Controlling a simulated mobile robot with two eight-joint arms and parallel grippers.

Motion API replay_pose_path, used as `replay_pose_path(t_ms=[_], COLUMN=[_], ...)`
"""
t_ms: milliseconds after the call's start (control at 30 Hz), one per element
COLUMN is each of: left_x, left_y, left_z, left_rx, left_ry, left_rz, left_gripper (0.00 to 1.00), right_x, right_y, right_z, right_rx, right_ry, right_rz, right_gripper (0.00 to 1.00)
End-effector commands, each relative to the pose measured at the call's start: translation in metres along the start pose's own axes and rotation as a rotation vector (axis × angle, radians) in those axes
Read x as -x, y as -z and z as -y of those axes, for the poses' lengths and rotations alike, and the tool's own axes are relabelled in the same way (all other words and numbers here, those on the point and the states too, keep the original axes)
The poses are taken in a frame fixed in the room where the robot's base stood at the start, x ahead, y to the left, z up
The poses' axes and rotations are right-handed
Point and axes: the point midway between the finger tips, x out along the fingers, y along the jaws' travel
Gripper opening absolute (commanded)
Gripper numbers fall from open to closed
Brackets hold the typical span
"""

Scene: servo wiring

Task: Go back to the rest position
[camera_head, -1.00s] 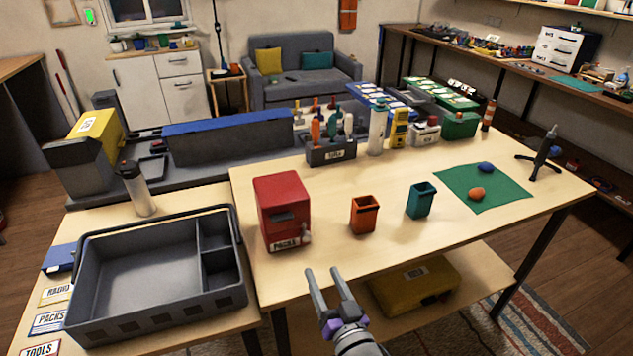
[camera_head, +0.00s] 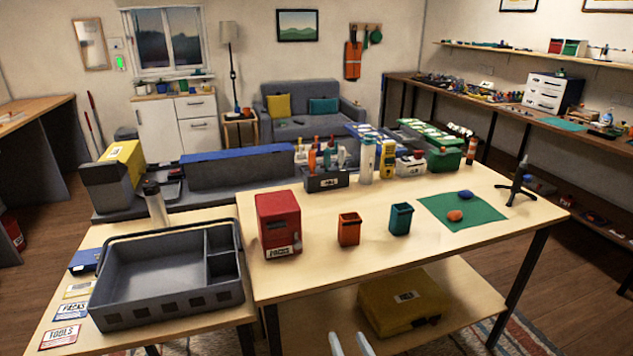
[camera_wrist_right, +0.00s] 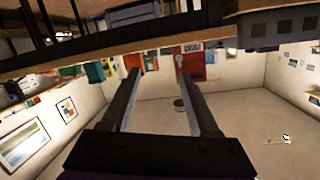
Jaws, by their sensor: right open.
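My right gripper (camera_head: 351,345) shows only its two fingertips at the bottom edge of the head view, in front of the table and apart from it. Its fingers are spread with nothing between them. The right wrist view shows the same gripper (camera_wrist_right: 160,100) open and empty, with the scene upside down behind it. My left gripper is in neither view.
The wooden table (camera_head: 330,270) holds a red box (camera_head: 278,222), an orange bin (camera_head: 349,229), a teal bin (camera_head: 400,219) and a green mat (camera_head: 478,214). A grey tray (camera_head: 170,312) sits at left. A yellow case (camera_head: 385,305) lies on the lower shelf.

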Motion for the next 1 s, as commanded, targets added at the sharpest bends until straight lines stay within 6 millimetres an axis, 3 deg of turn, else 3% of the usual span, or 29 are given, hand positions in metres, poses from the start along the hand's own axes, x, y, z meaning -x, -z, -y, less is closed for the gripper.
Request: replay_pose_path(t_ms=[167, 300, 600, 1000], left_x=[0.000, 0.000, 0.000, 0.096], left_y=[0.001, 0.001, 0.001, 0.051], left_z=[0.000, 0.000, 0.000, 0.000], left_rx=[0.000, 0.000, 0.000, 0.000], left_ry=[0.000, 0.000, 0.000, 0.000], left_rz=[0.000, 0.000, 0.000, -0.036], left_gripper=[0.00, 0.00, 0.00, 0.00], right_x=[0.038, 0.084, 0.198, 0.207], right_y=[-0.033, -0.064, -0.120, -0.015], right_z=[-0.048, -0.076, -0.099, -0.071], right_rx=[0.055, 0.085, 0.097, 0.105], right_ry=[-0.154, -0.244, -0.319, -0.313], right_rz=[0.256, 0.482, 0.928, 0.889], right_gripper=[0.61, 0.61, 0.61, 0.61])
